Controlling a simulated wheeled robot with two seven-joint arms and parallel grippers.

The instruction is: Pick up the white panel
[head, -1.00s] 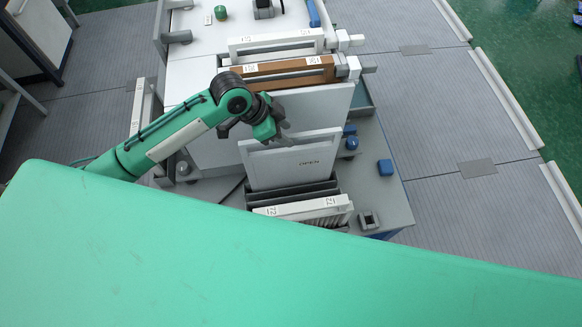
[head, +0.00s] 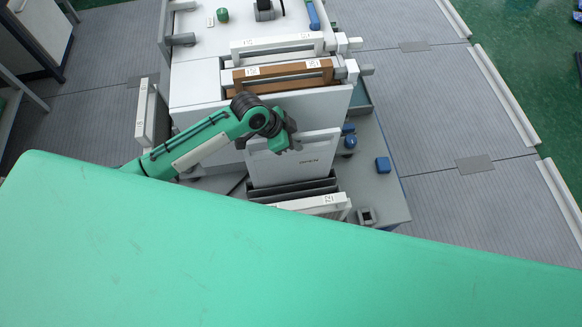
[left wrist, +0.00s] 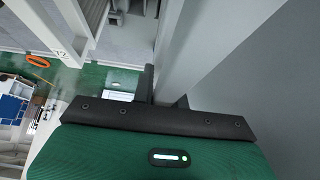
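The white panel (head: 293,169), marked OPEN, stands upright in the dark slotted rack (head: 305,188) in the head view. My left gripper (head: 289,143) is at the top bar of this panel and covers part of it. In the left wrist view, the dark fingertips (left wrist: 164,94) show at both sides of a pale bar or edge. I cannot tell whether they are shut on it. My right gripper is not in view.
Behind the panel stand a brown-framed panel (head: 283,75) and a white-framed panel (head: 277,45). More white panels (head: 322,204) stand in front of it. My green body fills the lower foreground.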

